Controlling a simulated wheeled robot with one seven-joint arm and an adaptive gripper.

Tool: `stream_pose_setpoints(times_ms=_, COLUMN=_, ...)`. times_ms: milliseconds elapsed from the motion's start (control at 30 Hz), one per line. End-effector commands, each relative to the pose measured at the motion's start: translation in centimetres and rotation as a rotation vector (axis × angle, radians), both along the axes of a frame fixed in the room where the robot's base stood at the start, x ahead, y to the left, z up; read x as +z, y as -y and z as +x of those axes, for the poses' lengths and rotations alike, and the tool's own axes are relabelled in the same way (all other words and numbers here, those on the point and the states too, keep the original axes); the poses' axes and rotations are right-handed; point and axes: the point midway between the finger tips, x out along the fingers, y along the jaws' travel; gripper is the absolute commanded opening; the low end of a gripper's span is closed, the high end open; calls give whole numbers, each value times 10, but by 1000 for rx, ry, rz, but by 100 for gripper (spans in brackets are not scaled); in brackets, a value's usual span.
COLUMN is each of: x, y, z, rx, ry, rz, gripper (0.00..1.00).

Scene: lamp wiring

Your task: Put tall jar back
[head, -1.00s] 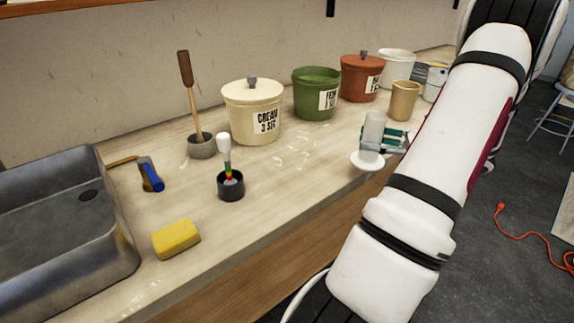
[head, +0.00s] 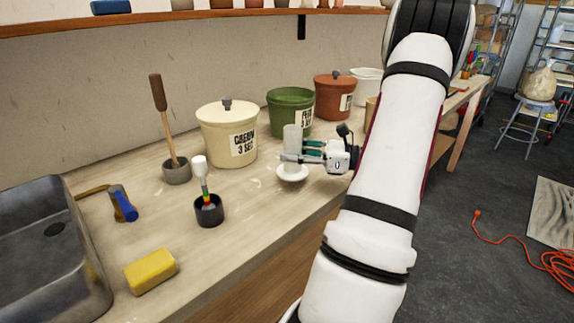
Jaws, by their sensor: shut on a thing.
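A tall pale translucent jar (head: 292,139) stands upright in the head view, over a small white round dish or base (head: 292,173) near the front edge of the counter. My gripper (head: 298,157) is shut on the jar from the right, and its fingers cross the jar's lower half. I cannot tell whether the jar touches the white round piece. The shelf (head: 200,20) on the wall holds several small pots, cut off by the top of the picture.
Cream (head: 228,134), green (head: 289,108) and red-brown (head: 335,97) buckets stand along the wall. A tool holder (head: 209,212), yellow sponge (head: 151,271) and sink (head: 50,245) are at left. Orange cable (head: 510,245) lies on the floor.

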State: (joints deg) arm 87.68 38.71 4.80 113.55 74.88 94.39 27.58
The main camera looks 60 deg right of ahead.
Motion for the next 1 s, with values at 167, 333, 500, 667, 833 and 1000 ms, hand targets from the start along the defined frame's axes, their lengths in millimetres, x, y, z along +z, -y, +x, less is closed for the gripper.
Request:
stream_pose_setpoints(times_ms=167, x=-19, y=-4, z=15, rx=0, ry=0, rz=5, gripper=0)
stream_pose_setpoints(times_ms=333, x=-37, y=-4, z=16, rx=1, ry=1, rz=1, gripper=0)
stream_pose_setpoints(times_ms=500, x=-37, y=-4, z=15, rx=1, ry=0, rz=-1, gripper=0)
stream_pose_setpoints(times_ms=667, x=-39, y=-4, z=15, rx=1, ry=0, rz=1, gripper=0)
stream_pose_setpoints(times_ms=833, x=-40, y=-4, z=15, rx=1, ry=0, rz=1, gripper=56)
stream_pose_setpoints(times_ms=1000, x=-40, y=-4, z=15, rx=1, ry=0, rz=1, gripper=56)
